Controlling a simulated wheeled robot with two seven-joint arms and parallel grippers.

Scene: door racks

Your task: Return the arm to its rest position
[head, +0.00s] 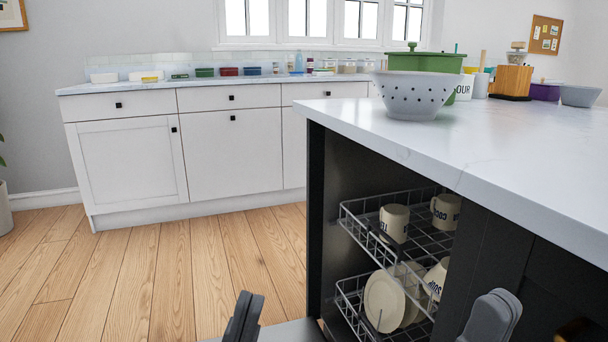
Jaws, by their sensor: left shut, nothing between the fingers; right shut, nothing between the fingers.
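My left gripper (243,318) shows at the bottom edge of the head view, left of the open dishwasher. Its dark fingers are together and hold nothing. My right gripper (493,318) is at the bottom right, in front of the dark cabinet front. Its grey fingers are together and empty. Both grippers are apart from the racks and the dishes. Most of both arms is out of view.
The island's dishwasher is open. Its upper rack (362,234) holds mugs (394,222); the lower rack (352,310) holds plates (383,300) and cups. A colander (418,95) stands on the white countertop (500,135). Wooden floor (150,275) at left is clear.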

